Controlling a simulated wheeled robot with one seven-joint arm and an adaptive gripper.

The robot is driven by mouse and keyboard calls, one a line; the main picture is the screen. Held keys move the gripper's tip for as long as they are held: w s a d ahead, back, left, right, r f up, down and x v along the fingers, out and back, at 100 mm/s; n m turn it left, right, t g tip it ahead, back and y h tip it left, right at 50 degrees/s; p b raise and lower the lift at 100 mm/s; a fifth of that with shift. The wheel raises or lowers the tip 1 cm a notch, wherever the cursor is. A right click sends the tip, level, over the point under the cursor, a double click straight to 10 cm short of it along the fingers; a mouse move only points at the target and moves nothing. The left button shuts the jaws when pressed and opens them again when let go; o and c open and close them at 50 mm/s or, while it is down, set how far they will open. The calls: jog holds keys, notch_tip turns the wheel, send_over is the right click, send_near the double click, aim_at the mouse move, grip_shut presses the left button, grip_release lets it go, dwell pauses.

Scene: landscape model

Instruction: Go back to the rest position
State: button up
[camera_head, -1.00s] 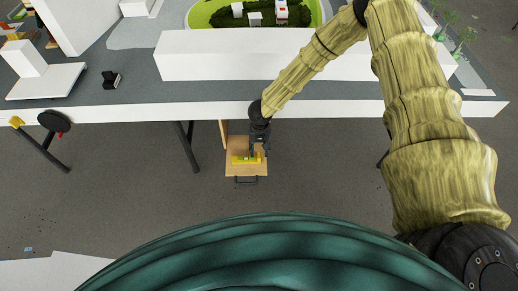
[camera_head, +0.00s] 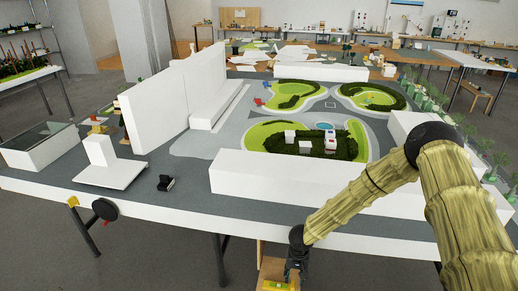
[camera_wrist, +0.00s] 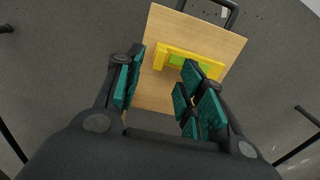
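My gripper (camera_head: 296,268) hangs beyond the near edge of the white model table, at the lower middle of the head view. In the wrist view my gripper (camera_wrist: 164,84) is open, with its green-padded fingers apart and nothing between them. Past the fingertips lies a yellow piece with a green middle (camera_wrist: 190,58), perhaps a small spirit level. It rests on a wooden drawer or board (camera_wrist: 226,43) with a dark handle. The yellow piece (camera_head: 277,285) also shows at the bottom edge of the head view. The right fingers hide part of the board.
Table legs stand either side of the drawer. The floor (camera_head: 150,262) in front is clear.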

jog(key=s+d+f+n+h, duration=0.1)
jog(key=s, duration=0.8)
jog(key=s+d+f+n+h, duration=0.1)
jog(key=s+f, duration=0.1)
jog(key=s, duration=0.8)
jog(key=s+r+y, duration=0.1)
jog(key=s+r, duration=0.1)
jog(key=s, duration=0.6)
jog(key=s+d+r, duration=0.1)
jog(key=s+r, duration=0.2)
jog(key=s, duration=0.6)
jog(key=shift+r+n+y, duration=0.2)
jog(key=shift+n+y, duration=0.2)
